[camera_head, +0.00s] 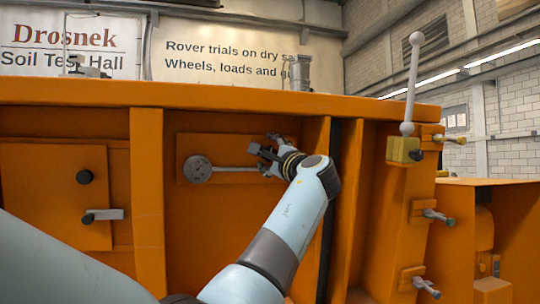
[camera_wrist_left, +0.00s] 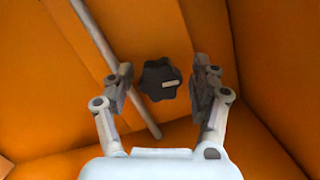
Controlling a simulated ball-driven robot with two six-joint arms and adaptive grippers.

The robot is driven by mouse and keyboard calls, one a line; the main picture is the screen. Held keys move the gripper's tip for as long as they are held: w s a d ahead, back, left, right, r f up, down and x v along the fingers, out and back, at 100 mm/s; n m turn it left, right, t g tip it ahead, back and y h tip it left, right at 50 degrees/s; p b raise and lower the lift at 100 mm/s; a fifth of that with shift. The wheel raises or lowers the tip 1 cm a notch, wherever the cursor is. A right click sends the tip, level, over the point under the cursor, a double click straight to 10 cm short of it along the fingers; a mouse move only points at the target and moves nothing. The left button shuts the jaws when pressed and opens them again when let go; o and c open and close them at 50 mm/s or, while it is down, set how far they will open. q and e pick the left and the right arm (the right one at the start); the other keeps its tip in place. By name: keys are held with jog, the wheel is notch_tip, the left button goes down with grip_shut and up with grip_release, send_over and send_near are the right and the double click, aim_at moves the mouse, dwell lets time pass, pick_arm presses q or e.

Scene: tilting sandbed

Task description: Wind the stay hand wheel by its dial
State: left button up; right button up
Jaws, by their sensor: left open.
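A black lobed hand wheel (camera_wrist_left: 160,80) with a pale mark on its face shows in the left wrist view, between the fingers of my left gripper (camera_wrist_left: 162,73). The fingers are open, with a visible gap on each side of the wheel. In the head view my left gripper (camera_head: 266,152) is at the recessed orange panel and hides the wheel there. A grey round dial (camera_head: 197,169) with dark marks sits left of it, too small to read. A thin grey rod (camera_head: 233,169) runs from the dial toward the gripper. My right gripper is out of view.
A square orange hatch (camera_head: 55,195) with a black knob (camera_head: 84,177) and a grey latch (camera_head: 103,215) is at left. A grey lever (camera_head: 411,85) with a ball top stands at the right corner. Upright orange ribs (camera_head: 147,200) flank the panel.

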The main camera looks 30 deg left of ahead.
pick_arm(q)
jog(key=v, duration=0.8)
dwell(0.4)
